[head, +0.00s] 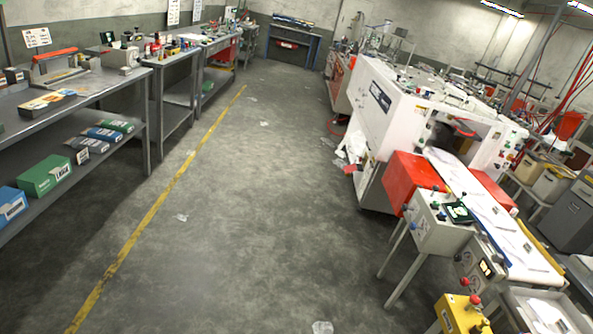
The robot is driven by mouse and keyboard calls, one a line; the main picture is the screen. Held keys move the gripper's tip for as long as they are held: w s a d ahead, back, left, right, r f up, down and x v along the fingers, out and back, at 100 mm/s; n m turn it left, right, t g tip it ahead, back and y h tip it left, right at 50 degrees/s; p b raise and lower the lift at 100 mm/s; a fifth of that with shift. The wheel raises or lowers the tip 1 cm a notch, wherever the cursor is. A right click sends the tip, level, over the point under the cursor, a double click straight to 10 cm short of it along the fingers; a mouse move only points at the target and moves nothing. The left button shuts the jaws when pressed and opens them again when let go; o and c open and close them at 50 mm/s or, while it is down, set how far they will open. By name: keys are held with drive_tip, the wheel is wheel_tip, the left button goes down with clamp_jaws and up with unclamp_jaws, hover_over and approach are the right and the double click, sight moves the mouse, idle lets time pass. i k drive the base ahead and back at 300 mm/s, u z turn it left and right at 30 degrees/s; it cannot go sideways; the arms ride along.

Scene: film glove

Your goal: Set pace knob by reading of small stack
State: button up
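My gripper is not in view. A white machine (378,135) with red side covers stands on the right, and a white belt (480,213) runs from it toward the lower right. A grey control box (440,225) on legs stands beside the belt, with knobs and a small dark device with a green display (459,212) on top. Another panel with a lit display (487,267) is on the belt's side. A yellow box (462,315) with a red button is at the bottom edge. I cannot tell which part is the pace knob or the small stack.
Grey workbenches (90,88) with tools and boxes line the left wall. A yellow floor line (160,200) runs along them. The wide concrete aisle (270,180) is mostly clear, with scraps of film (322,327) on it. A blue-grey bench (292,45) stands at the far end.

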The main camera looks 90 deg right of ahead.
sight(413, 225)
drive_tip(key=z, duration=0.1)
drive_tip(key=i, duration=0.35)
drive_tip(key=z, duration=3.1)
drive_tip(key=i, duration=2.55)
drive_tip(key=u, duration=0.3)
